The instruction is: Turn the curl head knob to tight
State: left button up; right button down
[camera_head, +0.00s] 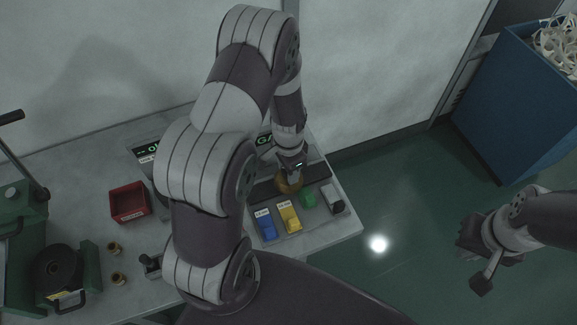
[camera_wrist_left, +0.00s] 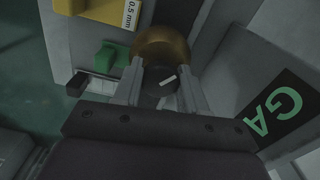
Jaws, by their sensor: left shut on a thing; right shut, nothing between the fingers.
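The curl head knob (camera_wrist_left: 160,83) is dark and round with a white pointer mark. A brass-coloured round part (camera_wrist_left: 162,44) sits behind it in the left wrist view, and shows in the head view (camera_head: 289,186) near the table's right end. My left gripper (camera_head: 290,170) reaches down over it; in the left wrist view its fingers (camera_wrist_left: 160,76) are shut on the knob from both sides. The pointer lies at a slant; no scale marks are readable. My right gripper (camera_head: 472,240) is shut and empty, off to the right above the floor.
A red bin (camera_head: 129,202) and a green press (camera_head: 25,225) stand left. A blue bin (camera_head: 520,95) stands on the floor.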

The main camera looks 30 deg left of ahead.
pick_arm(q)
jog(key=m+p, duration=0.1)
jog(key=m, duration=0.4)
jog(key=shift+w+r+m, duration=0.1)
jog(key=shift+w+m, duration=0.05)
jog(key=shift+m, duration=0.15)
jog(key=m, duration=0.4)
jog(key=shift+m, duration=0.3)
jog(key=o, duration=1.1)
jog(key=shift+c, duration=0.2)
notch_tip(320, 180, up, 13)
jog(key=shift+f+b, duration=0.2)
jog(key=shift+b, duration=0.2)
